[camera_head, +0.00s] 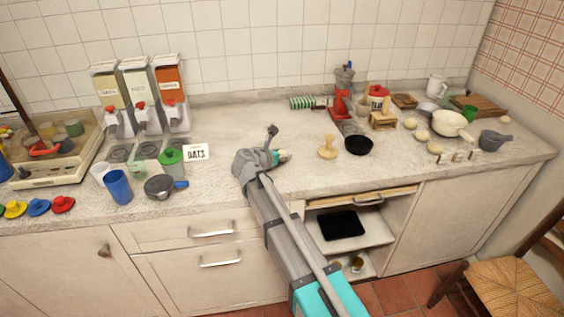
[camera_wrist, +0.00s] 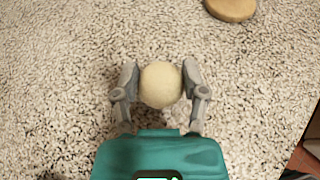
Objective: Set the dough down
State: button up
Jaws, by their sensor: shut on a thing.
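The dough (camera_wrist: 161,85) is a pale round ball between the two grey fingers of my gripper (camera_wrist: 160,80) in the wrist view. The fingers are shut on it from left and right. In the head view my gripper (camera_head: 279,157) is over the middle of the speckled counter (camera_head: 300,181), with its teal part and fingers mostly hidden behind my arm. I cannot tell whether the dough touches the counter or hangs a little above it.
Bare counter surrounds the dough. A round wooden piece (camera_wrist: 231,8) lies beyond it, seemingly the wooden press (camera_head: 327,148). A black pan (camera_head: 358,145) stands right of that. The OATS card (camera_head: 196,152) and dark pot (camera_head: 160,187) are left. Pale balls (camera_head: 423,135) lie farther right.

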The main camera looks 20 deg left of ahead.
jog(key=shift+f+b, duration=0.45)
jog(key=shift+f, duration=0.3)
jog(key=shift+f, duration=0.1)
jog(key=o, duration=1.1)
jog(key=shift+r, duration=0.2)
jog(key=p+v, duration=0.4)
jog(key=v, duration=0.8)
jog(key=shift+p, duration=0.3)
